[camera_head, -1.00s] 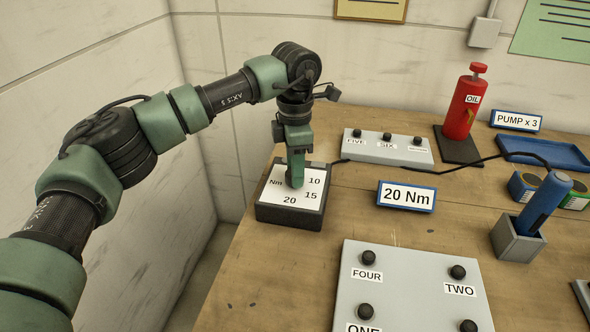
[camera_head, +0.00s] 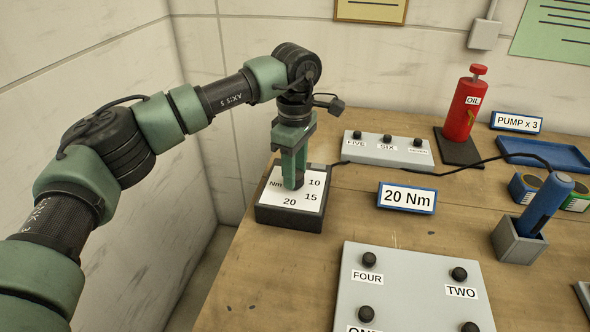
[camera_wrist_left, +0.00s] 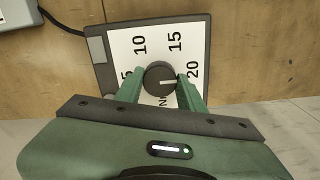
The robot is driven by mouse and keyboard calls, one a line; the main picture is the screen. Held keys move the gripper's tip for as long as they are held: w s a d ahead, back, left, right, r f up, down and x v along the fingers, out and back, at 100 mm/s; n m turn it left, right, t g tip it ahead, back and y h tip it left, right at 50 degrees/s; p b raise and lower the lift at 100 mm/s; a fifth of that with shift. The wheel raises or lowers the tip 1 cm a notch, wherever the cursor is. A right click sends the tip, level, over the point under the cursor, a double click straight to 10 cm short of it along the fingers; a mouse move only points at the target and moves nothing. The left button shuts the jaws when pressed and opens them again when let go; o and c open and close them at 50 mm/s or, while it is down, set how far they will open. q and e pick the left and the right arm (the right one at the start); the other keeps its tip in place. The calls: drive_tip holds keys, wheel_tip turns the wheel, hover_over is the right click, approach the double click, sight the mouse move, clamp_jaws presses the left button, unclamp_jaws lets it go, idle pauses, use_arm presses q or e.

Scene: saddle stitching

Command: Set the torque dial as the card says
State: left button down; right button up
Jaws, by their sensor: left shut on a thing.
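The torque box (camera_head: 290,217) is a dark box with a white face marked Nm, 10, 15 and 20, at the left of the table. My left gripper (camera_head: 294,186) points straight down onto it and hides the dial in the head view. In the left wrist view the round black dial (camera_wrist_left: 160,77) sits between the fingers of my left gripper (camera_wrist_left: 160,84), which is shut on it. The dial's white mark points right, towards the 20 or slightly past it on the Nm side. The card (camera_head: 407,198) reads 20 Nm. My right gripper is not in view.
A grey panel with buttons FIVE and SIX (camera_head: 388,150) stands behind the card, with a dark cable beside it. A larger button panel (camera_head: 410,290) is in front. A red oil pump (camera_head: 463,112), blue tray (camera_head: 545,153) and a blue-handled tool (camera_head: 545,203) in a holder are right.

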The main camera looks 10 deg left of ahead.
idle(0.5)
use_arm(q)
drive_tip(key=c, duration=0.9)
unclamp_jaws()
drive_tip(key=shift+r, duration=0.1)
wheel_tip(320, 180, up, 8)
drive_tip(key=shift+f+b, duration=0.15)
drive_tip(key=shift+b, duration=0.35)
